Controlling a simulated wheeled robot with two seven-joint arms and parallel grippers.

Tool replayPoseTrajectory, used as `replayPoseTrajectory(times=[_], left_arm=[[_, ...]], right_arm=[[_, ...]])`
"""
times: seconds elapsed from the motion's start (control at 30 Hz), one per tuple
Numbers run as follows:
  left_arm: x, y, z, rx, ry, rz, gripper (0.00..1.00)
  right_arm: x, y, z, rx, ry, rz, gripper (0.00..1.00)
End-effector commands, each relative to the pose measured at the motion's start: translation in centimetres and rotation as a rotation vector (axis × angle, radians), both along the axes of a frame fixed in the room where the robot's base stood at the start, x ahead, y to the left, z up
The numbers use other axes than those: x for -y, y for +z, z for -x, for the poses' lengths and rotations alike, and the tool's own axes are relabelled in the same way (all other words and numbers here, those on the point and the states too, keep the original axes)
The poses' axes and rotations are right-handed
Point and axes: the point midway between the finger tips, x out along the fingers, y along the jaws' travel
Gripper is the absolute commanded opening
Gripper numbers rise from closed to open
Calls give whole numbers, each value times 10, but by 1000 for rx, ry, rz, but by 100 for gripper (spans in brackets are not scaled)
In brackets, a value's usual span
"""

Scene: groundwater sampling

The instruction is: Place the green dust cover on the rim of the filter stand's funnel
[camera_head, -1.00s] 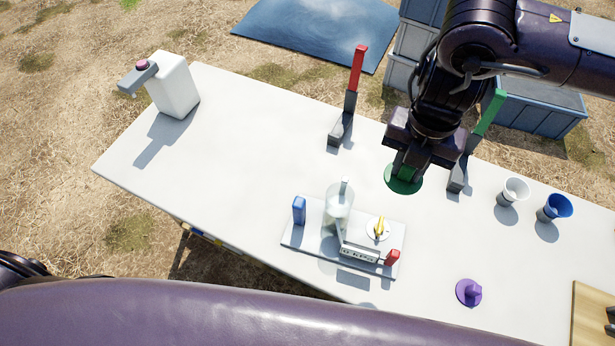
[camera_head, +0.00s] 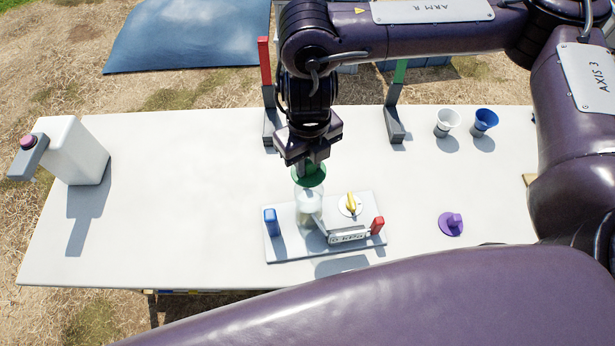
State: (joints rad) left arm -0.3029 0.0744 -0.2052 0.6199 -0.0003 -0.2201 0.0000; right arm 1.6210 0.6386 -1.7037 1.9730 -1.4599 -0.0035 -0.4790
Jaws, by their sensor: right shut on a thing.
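My right gripper (camera_head: 308,163) is shut on the green dust cover (camera_head: 311,177), a round green disc held roughly flat. The cover is at the top of the filter stand's clear funnel (camera_head: 309,203) in the picture and hides its rim. I cannot tell whether cover and rim touch. The filter stand's grey base (camera_head: 290,252) lies on the white table and also carries a blue block, a yellow-handled valve, a kPa display and a red block. My left gripper is not in view.
A white jug (camera_head: 75,150) stands at the left. Red (camera_head: 265,75) and green (camera_head: 398,85) uprights stand at the back. White (camera_head: 446,121) and blue (camera_head: 484,122) cups are back right, and a purple piece (camera_head: 451,224) lies to the right. The table's left middle is clear.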

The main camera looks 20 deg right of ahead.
Motion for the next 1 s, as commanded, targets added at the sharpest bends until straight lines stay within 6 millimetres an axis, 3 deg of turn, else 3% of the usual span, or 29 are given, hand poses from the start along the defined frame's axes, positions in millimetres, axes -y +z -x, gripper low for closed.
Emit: replayPoseTrajectory(times=[0.1, 0.53, 1.0], left_arm=[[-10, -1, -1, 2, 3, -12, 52], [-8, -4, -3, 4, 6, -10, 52], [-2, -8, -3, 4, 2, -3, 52]], right_arm=[[0, -24, 1, -4, -3, 0, 1], [0, -68, 1, -2, -3, 0, 1], [0, -78, 0, 1, -1, 1, 1]])
